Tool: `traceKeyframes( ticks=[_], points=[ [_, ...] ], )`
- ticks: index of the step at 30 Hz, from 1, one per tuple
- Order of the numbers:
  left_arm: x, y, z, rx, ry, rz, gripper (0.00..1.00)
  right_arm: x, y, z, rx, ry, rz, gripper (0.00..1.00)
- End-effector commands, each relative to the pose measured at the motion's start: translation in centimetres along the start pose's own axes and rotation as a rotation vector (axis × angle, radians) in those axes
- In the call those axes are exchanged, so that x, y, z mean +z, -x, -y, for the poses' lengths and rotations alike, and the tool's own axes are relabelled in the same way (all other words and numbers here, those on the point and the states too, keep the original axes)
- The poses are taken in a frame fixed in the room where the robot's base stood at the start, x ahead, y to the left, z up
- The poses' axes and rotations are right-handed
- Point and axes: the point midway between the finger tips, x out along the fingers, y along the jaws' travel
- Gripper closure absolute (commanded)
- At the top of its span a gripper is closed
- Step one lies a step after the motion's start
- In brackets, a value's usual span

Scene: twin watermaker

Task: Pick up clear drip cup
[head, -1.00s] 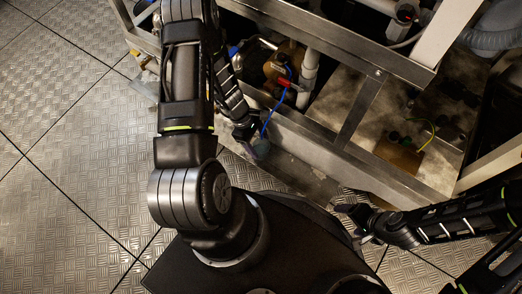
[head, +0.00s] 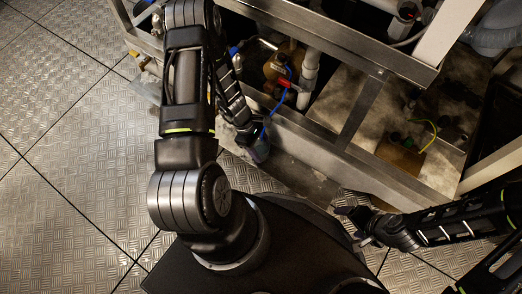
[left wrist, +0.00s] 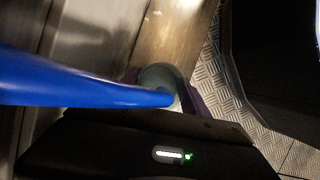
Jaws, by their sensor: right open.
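The clear drip cup (left wrist: 165,78) shows in the left wrist view as a pale, translucent round rim, with the end of the blue tube (left wrist: 85,82) across its near part. My left gripper (head: 258,147) is low beside the frame in the head view. In the left wrist view its purple fingertips lie on both sides of the cup. The tube and the gripper body hide most of the cup, so I cannot tell whether the fingers press on it. My right gripper (head: 352,216) is open and empty at the lower right, away from the cup.
A metal frame (head: 330,40) with beams crosses the upper right. Inside it are a brass-coloured part (head: 283,65), a pale vertical pipe (head: 309,70) and a red valve handle (head: 287,84). The tread-plate floor (head: 70,160) is open on the left.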

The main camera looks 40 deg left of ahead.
Motion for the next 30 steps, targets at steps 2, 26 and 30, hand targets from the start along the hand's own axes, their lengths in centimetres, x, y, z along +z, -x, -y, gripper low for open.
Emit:
traceKeyframes(
  ticks=[2, 26, 30],
  points=[
    [0.0, 0.0, 0.0, 0.0, 0.0, 0.0, 0.57, 0.0, 0.0, 0.0, 0.0, 0.0, 0.0, 0.22],
    [0.3, 0.8, 0.0, 0.001, 0.0, 0.0, 0.87, 0.0, 0.5, 0.2, 0.0, 0.0, 0.002, 0.22],
    [0.8, 2.0, 0.0, 0.001, 0.0, 0.0, 0.87, 0.1, 1.3, 0.4, 0.0, 0.001, 0.005, 0.22]
  ],
)
